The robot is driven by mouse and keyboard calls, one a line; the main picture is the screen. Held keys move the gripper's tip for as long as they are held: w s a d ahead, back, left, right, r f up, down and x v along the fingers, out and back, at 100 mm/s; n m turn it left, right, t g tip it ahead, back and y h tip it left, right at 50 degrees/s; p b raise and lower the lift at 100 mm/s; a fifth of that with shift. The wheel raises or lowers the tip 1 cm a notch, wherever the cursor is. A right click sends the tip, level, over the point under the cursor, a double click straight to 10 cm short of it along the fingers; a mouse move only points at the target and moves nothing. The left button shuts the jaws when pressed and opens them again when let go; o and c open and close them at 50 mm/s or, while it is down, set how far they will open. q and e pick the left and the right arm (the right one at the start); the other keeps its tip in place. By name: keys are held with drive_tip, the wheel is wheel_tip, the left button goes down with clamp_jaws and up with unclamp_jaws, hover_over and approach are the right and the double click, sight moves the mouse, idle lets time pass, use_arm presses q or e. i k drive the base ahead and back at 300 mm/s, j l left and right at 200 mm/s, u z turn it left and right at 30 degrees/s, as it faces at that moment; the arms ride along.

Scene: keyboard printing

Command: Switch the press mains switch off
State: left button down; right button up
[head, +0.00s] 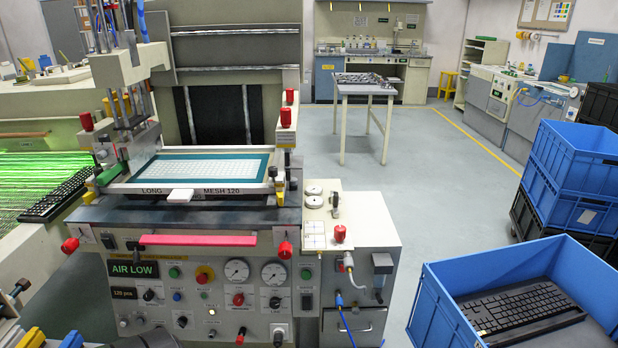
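The press (240,215) stands at centre left, its front control panel (220,294) facing me. The panel carries a display (132,269) reading AIR LOW, dials, buttons and knobs. A dark switch on a grey plate (306,301) sits at the panel's right. A black knob on a pale plate (278,336) is at the lower edge, partly cut off. A grey box with a dark handle (382,264) is on the press's right side. I cannot tell which of these is the mains switch, or its position. Neither gripper shows clearly.
A blue crate (440,308) holding a black keyboard (520,308) stands at front right, near stacked blue crates (570,170). A hose (345,318) hangs at the press's right front. A dark shape is cut off at the bottom left. Open floor (420,190) lies between press and crates.

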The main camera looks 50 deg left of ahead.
sight(306, 299)
drive_tip(key=u, duration=1.8)
